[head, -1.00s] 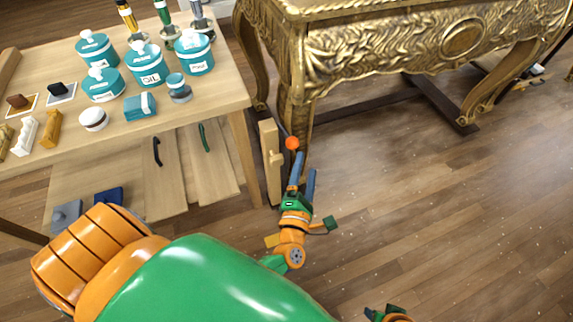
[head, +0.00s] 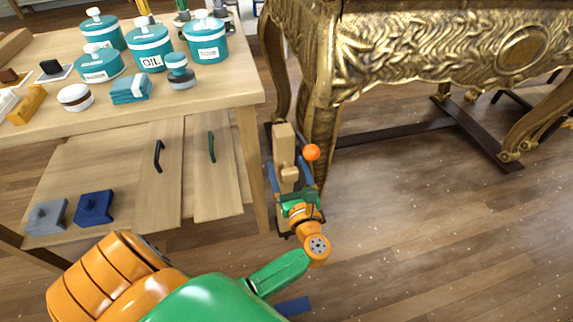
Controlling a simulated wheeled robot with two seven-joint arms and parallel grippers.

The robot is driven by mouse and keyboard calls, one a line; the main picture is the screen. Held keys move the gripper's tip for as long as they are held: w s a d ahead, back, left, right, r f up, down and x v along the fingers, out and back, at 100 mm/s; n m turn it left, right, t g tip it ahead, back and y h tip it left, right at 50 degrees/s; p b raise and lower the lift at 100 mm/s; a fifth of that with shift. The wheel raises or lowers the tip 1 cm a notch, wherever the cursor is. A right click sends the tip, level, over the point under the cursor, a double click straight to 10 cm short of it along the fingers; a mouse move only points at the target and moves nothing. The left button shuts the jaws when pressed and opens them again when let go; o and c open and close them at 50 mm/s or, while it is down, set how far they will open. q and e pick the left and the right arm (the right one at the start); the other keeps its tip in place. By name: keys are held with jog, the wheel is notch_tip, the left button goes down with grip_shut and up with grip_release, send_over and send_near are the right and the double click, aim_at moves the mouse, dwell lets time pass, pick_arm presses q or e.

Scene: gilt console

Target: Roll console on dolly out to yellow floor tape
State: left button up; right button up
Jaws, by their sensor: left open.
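The gilt console (head: 430,48) stands at the upper right, carved and on curved legs. Dark bars of the dolly (head: 405,132) show on the floor beneath it. A pale wooden upright piece with a knob-like block (head: 285,150) stands beside the console's near left leg. My left gripper (head: 292,178) is open, its blue fingers on either side of this wooden piece; I cannot tell whether they touch it. An orange ball (head: 312,152) shows just right of the piece. My right gripper is not in view. No yellow floor tape is visible.
A wooden workbench (head: 190,112) with teal canisters (head: 149,45) and small blocks stands close on the left. Two panels with handles (head: 211,150) are under it. A blue strip (head: 293,306) lies at the bottom. The wooden floor (head: 420,240) at right is clear.

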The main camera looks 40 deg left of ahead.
pick_arm(q)
jog(key=shift+w+a, duration=0.45)
jog(key=shift+a, duration=0.05)
grip_shut()
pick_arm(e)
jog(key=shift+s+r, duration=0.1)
pick_arm(q)
jog(key=shift+s+d+f, duration=0.1)
